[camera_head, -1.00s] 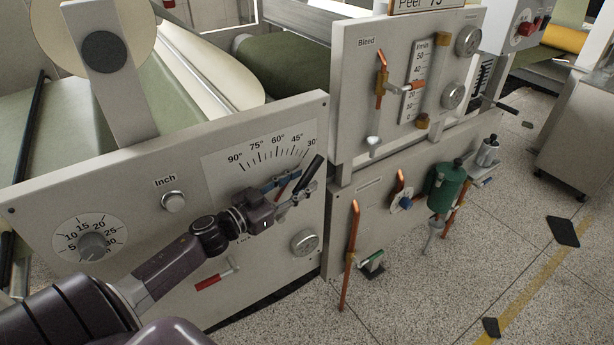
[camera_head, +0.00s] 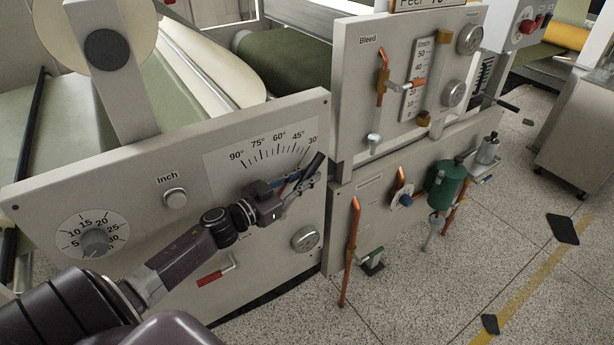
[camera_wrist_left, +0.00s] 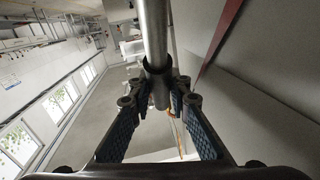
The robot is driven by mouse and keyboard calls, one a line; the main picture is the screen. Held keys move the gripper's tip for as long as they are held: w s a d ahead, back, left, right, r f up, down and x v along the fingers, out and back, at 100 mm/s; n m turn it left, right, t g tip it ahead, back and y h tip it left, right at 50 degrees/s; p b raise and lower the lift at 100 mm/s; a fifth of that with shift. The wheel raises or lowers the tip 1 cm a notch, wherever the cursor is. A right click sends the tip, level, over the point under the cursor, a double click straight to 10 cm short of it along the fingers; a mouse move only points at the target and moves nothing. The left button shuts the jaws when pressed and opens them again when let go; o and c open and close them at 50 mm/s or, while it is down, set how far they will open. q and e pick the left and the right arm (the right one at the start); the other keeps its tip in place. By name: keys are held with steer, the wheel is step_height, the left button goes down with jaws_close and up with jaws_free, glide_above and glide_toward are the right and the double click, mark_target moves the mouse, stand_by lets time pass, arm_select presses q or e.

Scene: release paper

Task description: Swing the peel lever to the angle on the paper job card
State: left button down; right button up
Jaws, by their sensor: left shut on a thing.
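The peel lever shows a black grip (camera_head: 314,164) and, in the left wrist view, a bare metal rod (camera_wrist_left: 155,35). It stands near the 30° end of the angle scale (camera_head: 262,150), which is marked 90° to 30° from left to right. A red strip, perhaps its pointer, shows beside the rod in the left wrist view (camera_wrist_left: 222,30). My left gripper (camera_head: 303,184) is shut on the lever; the rod runs between its fingers (camera_wrist_left: 158,95). The lever's pivot is hidden behind the gripper. A card (camera_head: 430,4) at the top edge is cut off; its text appears to read "Peel 75". My right gripper is out of view.
The panel holds an Inch button (camera_head: 175,197), a numbered dial (camera_head: 95,242), a red-handled latch (camera_head: 212,277) and a round knob (camera_head: 305,238). A Bleed panel (camera_head: 350,100) with copper pipes stands to the right, with a green canister (camera_head: 443,187) below.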

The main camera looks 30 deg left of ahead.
arm_select(q)
steer(key=shift+s+a+t+b, duration=0.15)
steer(key=shift+t+b, duration=0.25)
steer(key=shift+b, duration=0.65)
steer(key=s+a+r+n+t+b, duration=0.2)
steer(key=s+t+b, duration=0.6)
steer(key=b, duration=0.7)
steer(key=shift+a+r, duration=0.4)
steer(key=shift+a, duration=0.25)
steer(key=shift+s, duration=0.15)
steer(key=c, duration=2.2)
jaws_free()
steer(key=o, duration=0.4)
steer(key=shift+s+a+r, duration=0.1)
steer(key=shift+s, duration=0.1)
